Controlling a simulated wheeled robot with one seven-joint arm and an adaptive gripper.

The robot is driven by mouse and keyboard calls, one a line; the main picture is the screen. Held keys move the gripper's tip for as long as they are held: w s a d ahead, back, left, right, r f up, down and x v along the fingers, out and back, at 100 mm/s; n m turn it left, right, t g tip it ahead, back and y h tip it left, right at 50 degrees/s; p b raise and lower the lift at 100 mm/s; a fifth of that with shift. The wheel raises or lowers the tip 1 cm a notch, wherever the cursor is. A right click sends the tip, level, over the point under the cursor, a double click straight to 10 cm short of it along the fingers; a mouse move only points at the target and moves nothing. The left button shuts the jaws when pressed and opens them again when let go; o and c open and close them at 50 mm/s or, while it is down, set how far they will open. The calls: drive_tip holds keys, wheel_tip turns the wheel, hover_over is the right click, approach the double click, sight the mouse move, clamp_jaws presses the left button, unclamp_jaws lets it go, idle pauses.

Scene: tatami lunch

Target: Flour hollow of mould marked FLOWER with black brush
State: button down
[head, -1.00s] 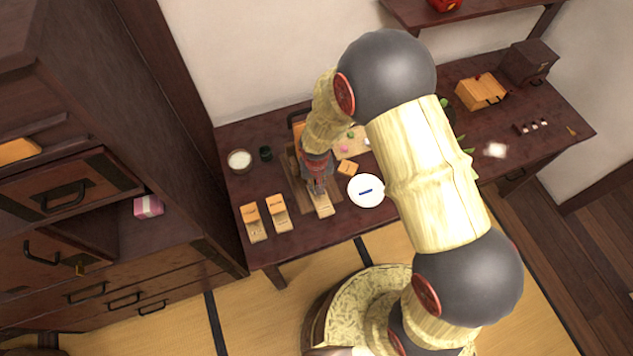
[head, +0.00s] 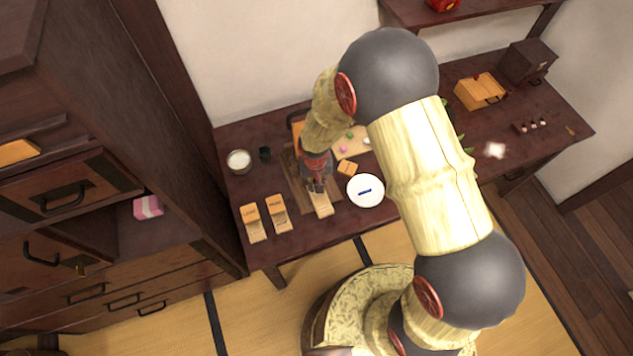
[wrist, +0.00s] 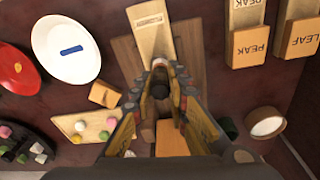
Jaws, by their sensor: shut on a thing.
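The pale wooden mould marked FLOWER (wrist: 151,33) lies on a brown slatted board (wrist: 122,52), in the wrist view straight beyond my fingertips. In the head view this mould (head: 322,207) is partly covered by my gripper (head: 318,187). In the wrist view my gripper (wrist: 160,75) is shut on a slim thing, apparently the black brush, with a small pale tip (wrist: 158,62) at the mould's near end. Most of the brush is hidden by the fingers. I cannot tell whether the tip touches the hollow. The hollow itself is not clearly visible.
Moulds marked PEAK (wrist: 247,40) and LEAF (wrist: 301,38) lie beside it. A bowl of white powder (head: 239,160) and a dark green cup (head: 265,153) stand at the left. A white plate (head: 354,199), a small wooden block (head: 347,168) and a sweets board (wrist: 72,123) are close by.

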drive_tip(key=shift+r+p, duration=2.15)
drive_tip(key=shift+r, duration=1.5)
drive_tip(key=shift+s+d+n, duration=0.1)
drive_tip(key=shift+s+n, duration=0.2)
drive_tip(key=shift+n, duration=0.2)
drive_tip(key=shift+w+d+r, duration=0.1)
drive_tip(key=shift+r, duration=0.1)
drive_tip(key=w+d+f+m+b, duration=0.1)
drive_tip(key=w+d+b, duration=0.2)
drive_tip(key=d, duration=0.4)
drive_tip(key=w+d+f+m+b, duration=0.1)
drive_tip(key=w+d+b, duration=0.1)
drive_tip(key=d+b, duration=0.3)
drive_tip(key=shift+w+d, duration=0.4)
drive_tip(key=shift+d, duration=0.6)
drive_tip(key=shift+r, duration=0.15)
